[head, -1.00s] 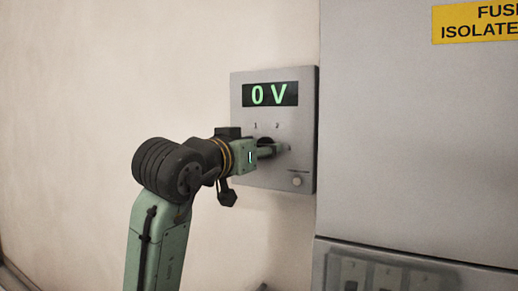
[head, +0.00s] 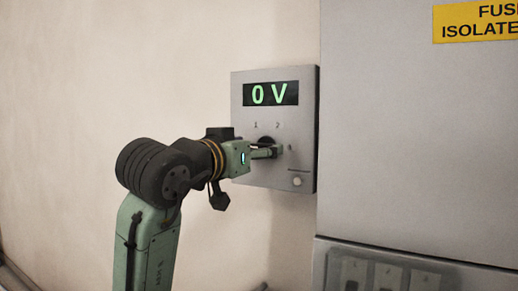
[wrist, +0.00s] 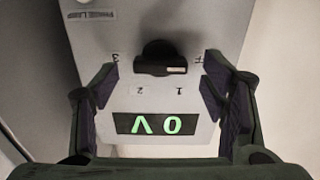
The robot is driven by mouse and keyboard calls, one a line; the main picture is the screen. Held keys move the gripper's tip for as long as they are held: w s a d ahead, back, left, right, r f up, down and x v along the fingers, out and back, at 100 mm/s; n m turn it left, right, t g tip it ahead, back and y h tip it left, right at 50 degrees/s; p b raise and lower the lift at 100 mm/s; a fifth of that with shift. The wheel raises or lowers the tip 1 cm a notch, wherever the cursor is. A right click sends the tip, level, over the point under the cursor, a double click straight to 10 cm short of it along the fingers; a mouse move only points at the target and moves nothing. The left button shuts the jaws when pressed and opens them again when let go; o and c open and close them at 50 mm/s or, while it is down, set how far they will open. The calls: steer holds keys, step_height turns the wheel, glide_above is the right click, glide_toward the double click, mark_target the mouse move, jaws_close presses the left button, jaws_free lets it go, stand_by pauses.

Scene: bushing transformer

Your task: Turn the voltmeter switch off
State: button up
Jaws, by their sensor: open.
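The voltmeter (head: 245,150) is a grey panel on the wall, with a green display (head: 270,94) reading "0 V". Its black rotary switch (head: 266,141) sits below the display and is partly hidden by my gripper in the head view. In the wrist view the panel appears upside down; the switch (wrist: 158,58) has a raised bar lying roughly horizontal, with a pale mark at its right end. Position labels 1, 2 and 3 surround it. My gripper (wrist: 160,88) is open, its fingers apart on either side of the switch and a little short of it, touching nothing that I can see.
A large grey cabinet (head: 415,130) with a yellow sign (head: 480,22) stands to the right. A lower box (head: 390,270) is at the bottom right. The wall (head: 110,80) to the left is bare.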

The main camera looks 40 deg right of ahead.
steer(key=v, duration=1)
steer(key=shift+d, duration=0.1)
